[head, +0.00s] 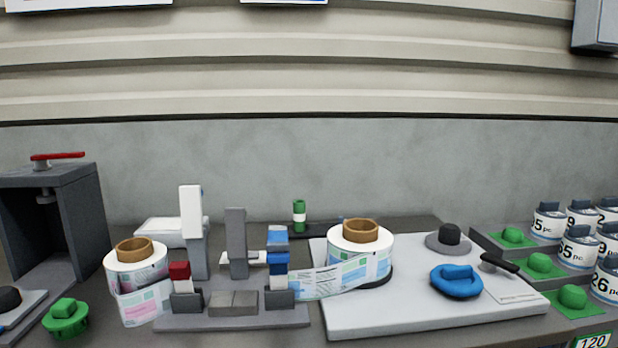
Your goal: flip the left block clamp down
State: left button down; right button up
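A dark grey fixture plate (225,321) stands in the middle front. A tall white upright piece (191,214) rises on a grey post at its back left. A thinner grey upright piece (236,241) stands right of it. A small block with a red top and white middle (180,277) sits at the plate's left front. A taller blue and white block (278,262) sits at the right. A low grey block (233,302) lies between them. Which piece is the left block clamp is not certain; the white upright stands raised. Neither gripper is in view.
Label reels stand left (135,262) and right (359,250) of the fixture. The right reel's label strip reaches the blue block. A light grey board (430,308) carries a blue ring (457,281) and black handle. A dark press frame (75,200) stands left. Cans (579,247) stand at the far right.

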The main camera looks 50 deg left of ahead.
aim_at(191, 211)
jog(key=z, duration=0.3)
jog(key=k, duration=0.85)
jog(key=u, duration=1.7)
